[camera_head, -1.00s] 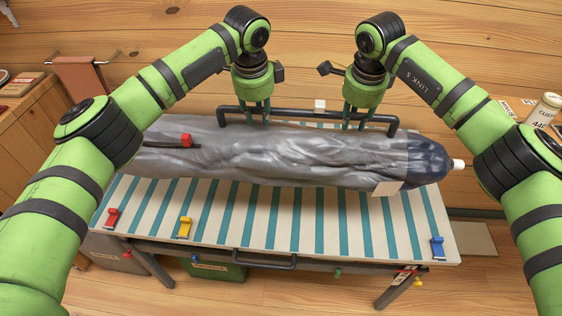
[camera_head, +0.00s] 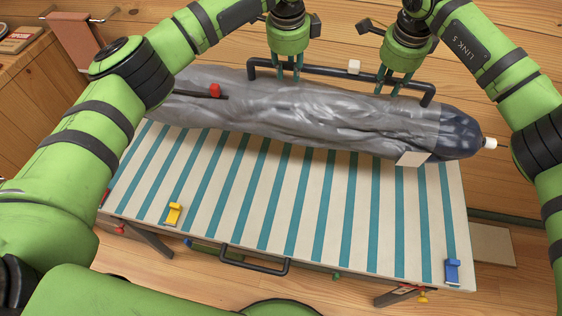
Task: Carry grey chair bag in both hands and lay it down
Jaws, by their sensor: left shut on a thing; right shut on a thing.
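The grey chair bag (camera_head: 300,118) is a long wrinkled roll with a dark blue right end, a white tip and a pale tag. It lies across the view over the table's far part; I cannot tell how far it is off the top. A black bar handle (camera_head: 335,71) runs along its far side. My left gripper (camera_head: 288,74) is shut on the bar left of its middle. My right gripper (camera_head: 394,86) is shut on the bar near its right end. The fingertips are partly hidden. The striped table (camera_head: 290,200) is white and teal.
The table's near part is bare except for a yellow clip (camera_head: 173,214) at left and a blue clip (camera_head: 453,271) at the right corner. A dark handle (camera_head: 253,262) sticks out from its front edge.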

